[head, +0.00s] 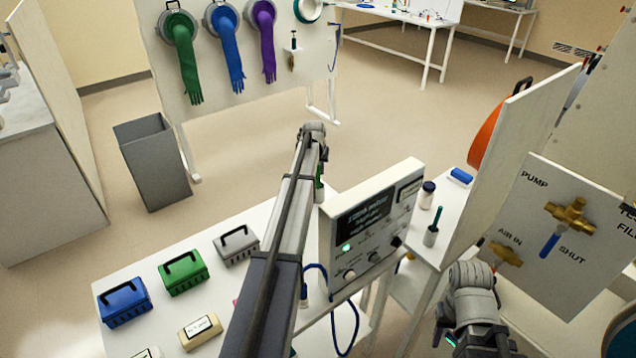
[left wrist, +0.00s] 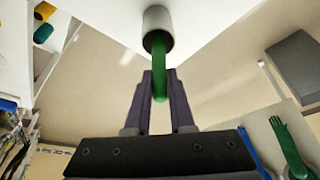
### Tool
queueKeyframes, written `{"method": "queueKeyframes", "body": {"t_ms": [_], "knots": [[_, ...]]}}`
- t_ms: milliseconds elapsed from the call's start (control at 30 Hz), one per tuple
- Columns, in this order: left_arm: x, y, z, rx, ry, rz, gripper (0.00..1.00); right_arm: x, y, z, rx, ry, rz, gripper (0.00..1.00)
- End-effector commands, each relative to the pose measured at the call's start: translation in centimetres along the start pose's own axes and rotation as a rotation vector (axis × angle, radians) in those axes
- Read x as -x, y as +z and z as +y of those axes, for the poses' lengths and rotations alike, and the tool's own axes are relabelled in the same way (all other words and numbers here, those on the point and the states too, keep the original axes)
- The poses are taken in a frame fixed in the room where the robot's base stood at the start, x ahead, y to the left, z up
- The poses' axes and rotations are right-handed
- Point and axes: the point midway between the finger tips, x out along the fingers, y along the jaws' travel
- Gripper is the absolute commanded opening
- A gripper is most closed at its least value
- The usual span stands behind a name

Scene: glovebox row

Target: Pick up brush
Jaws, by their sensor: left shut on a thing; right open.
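In the left wrist view, my left gripper (left wrist: 160,82) is shut on a green handle (left wrist: 160,96), which I take to be the brush. The handle's other end goes into a grey cup (left wrist: 158,20), so that end is hidden. In the head view my left arm crosses the bench and hides the gripper. A strip of green and grey shows beside my arm, left of the instrument box. My right arm (head: 472,290) is at the lower right in the head view, and its fingers do not show.
An instrument box (head: 370,225) stands close to the right of my left arm. Blue (head: 123,300), green (head: 184,272) and grey (head: 237,244) handled boxes stand on the bench to the left. A cup with a teal handle (head: 431,234) stands right of the instrument. A valve panel (head: 540,225) rises further right.

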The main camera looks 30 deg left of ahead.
Motion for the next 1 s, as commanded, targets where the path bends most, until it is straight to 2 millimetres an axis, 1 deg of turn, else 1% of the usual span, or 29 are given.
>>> {"method": "queueKeyframes", "body": {"t_ms": [467,633,767,867,1000], "knots": [[0.0,0.0,0.0,0.0,0.0,0.0,0.0,0.0,0.0,0.0,0.0,0.0,0.0,0.5],[0.5,-0.2,0.0,0.0,0.0,0.0,0.0,0.5,0.0,0.1,0.0,0.0,0.0,0.5],[1.4,-0.6,0.0,0.0,0.0,0.0,0.0,1.5,0.1,0.1,0.0,0.0,0.0,0.5],[2.5,-1.0,0.0,0.0,0.0,0.0,0.0,2.7,0.2,0.3,0.001,0.0,0.0,0.5],[4.4,-1.8,0.0,0.0,0.0,0.0,0.0,4.8,0.3,0.5,0.002,0.0,0.0,0.5]]}}
